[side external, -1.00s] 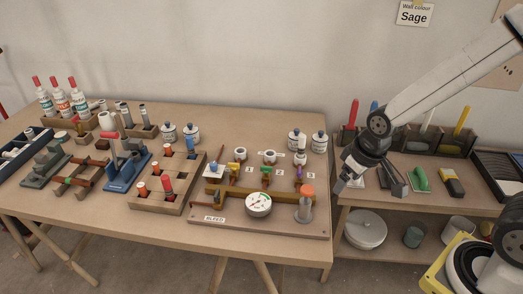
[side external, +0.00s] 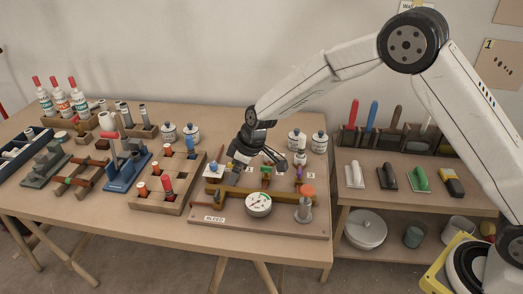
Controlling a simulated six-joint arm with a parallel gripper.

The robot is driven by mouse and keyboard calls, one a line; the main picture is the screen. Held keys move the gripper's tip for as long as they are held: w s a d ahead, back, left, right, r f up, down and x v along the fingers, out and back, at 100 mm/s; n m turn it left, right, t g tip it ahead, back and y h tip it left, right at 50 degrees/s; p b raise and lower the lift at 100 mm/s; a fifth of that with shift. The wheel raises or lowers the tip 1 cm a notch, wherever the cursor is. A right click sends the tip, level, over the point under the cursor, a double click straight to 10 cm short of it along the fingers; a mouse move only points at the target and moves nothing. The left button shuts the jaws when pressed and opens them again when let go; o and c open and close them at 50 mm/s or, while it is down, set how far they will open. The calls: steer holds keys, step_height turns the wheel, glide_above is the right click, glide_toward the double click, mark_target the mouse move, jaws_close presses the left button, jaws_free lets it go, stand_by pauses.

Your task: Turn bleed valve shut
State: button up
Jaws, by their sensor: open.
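The valve board (side external: 285,227) lies at the front right of the table. A "BLEED" label (side external: 214,219) is at its front left; which fitting is the bleed valve is too small to tell. A brass-coloured pipe (side external: 235,193) runs along the board behind the round white gauge (side external: 258,204). My gripper (side external: 258,164) is open and points down above the back left of the board, partly hiding the fittings there. I cannot see it touching anything.
An orange-topped cylinder (side external: 306,197) stands at the board's right end. A wooden block rack (side external: 160,203) with red and blue pegs is just left. White jars (side external: 319,142) stand behind. A shelf with trowels (side external: 387,177) is to the right.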

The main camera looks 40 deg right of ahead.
mark_target(217, 193)
steer(key=shift+w+a+f+n, duration=0.25)
steer(key=shift+w+a+f, duration=0.2)
steer(key=shift+a, duration=0.2)
steer(key=shift+w+a+f+n, duration=0.3)
steer(key=shift+w+a, duration=0.2)
steer(key=shift+a, duration=0.15)
steer(key=shift+f, duration=0.15)
steer(key=shift+x, duration=3.75)
steer(key=shift+a, duration=0.15)
steer(key=shift+w, duration=0.1)
jaws_close()
